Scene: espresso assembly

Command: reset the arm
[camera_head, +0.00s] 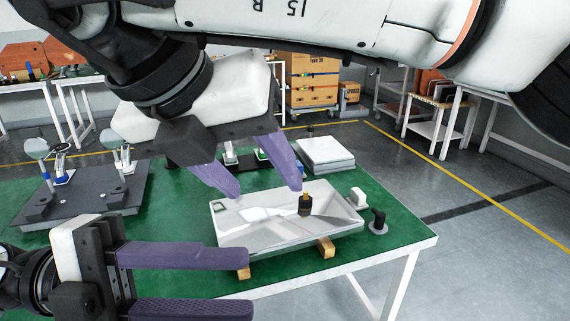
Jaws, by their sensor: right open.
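My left gripper (250,283) is at the lower left, pointing right. Its two purple fingers are apart with nothing between them, at the near edge of the green table (403,237). My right gripper (266,188) hangs from the upper arm and points down, open, with its purple fingertips over the back part of a shiny pale tray-like casing (290,236). I see nothing held between its fingers. The casing rests on wooden blocks (326,247). A small black part with a brassy top (305,205) is on it, close to the right fingertip.
A small white block (358,197) and a black knob-like part (379,221) stand right of the casing. A white box (325,154) is behind. A dark plate with fixtures (85,197) is at left. The table's front right corner is clear.

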